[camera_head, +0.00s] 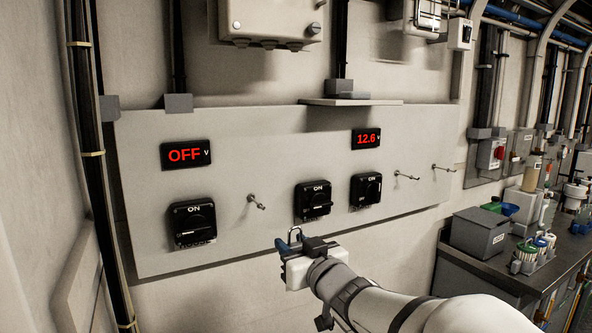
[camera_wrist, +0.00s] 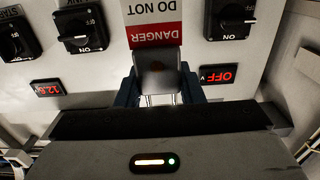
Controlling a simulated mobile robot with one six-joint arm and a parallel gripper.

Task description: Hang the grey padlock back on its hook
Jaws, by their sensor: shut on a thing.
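The grey padlock (camera_wrist: 158,80) is between the two dark fingers of my gripper (camera_wrist: 160,92) in the wrist view, and the gripper is shut on it. A red and white DANGER tag (camera_wrist: 156,25) shows upside down just beyond the padlock. In the head view the padlock's shackle (camera_head: 294,235) stands up above my gripper (camera_head: 301,247), in front of the panel's lower edge. Its body is mostly hidden there. Three bare metal hooks stick out of the panel: one left of centre (camera_head: 257,202) and two at the right (camera_head: 406,176) (camera_head: 443,168).
The grey panel (camera_head: 240,145) carries three black rotary switches (camera_head: 192,222) (camera_head: 313,200) (camera_head: 366,189). Its displays read OFF (camera_head: 186,154) and 12.6 (camera_head: 366,138). A bench (camera_head: 490,262) with a grey box (camera_head: 480,232) stands at the right. A dark vertical pipe (camera_head: 92,170) runs at the left.

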